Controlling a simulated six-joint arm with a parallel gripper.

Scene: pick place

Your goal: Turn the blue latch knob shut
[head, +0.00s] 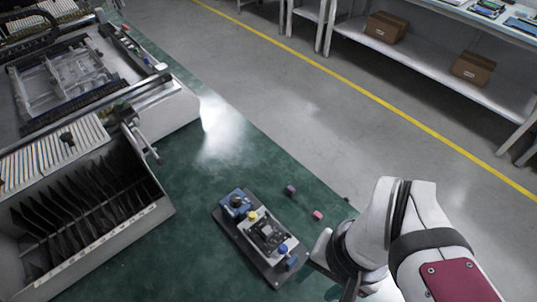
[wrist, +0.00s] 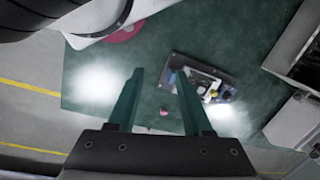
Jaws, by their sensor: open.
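A dark fixture board (head: 277,279) lies on the green table in the head view, carrying several small fittings. A blue knob-like part (head: 283,249) sits at its near right end, beside another blue piece (head: 291,262). A blue block (head: 236,205) with a dark round top and a yellow knob (head: 251,216) are at the far left end. I cannot tell for certain which blue part is the latch knob. The board (wrist: 205,66) also shows in the wrist view, partly behind one finger. My gripper (wrist: 160,72) is open and empty, above and apart from the board.
A purple block (head: 291,190) and a pink block (head: 317,215) lie on the table beyond the board. A large machine (head: 170,110) and a slotted bin (head: 90,215) stand at left. The table's edge runs just past the blocks. Green surface between bin and board is clear.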

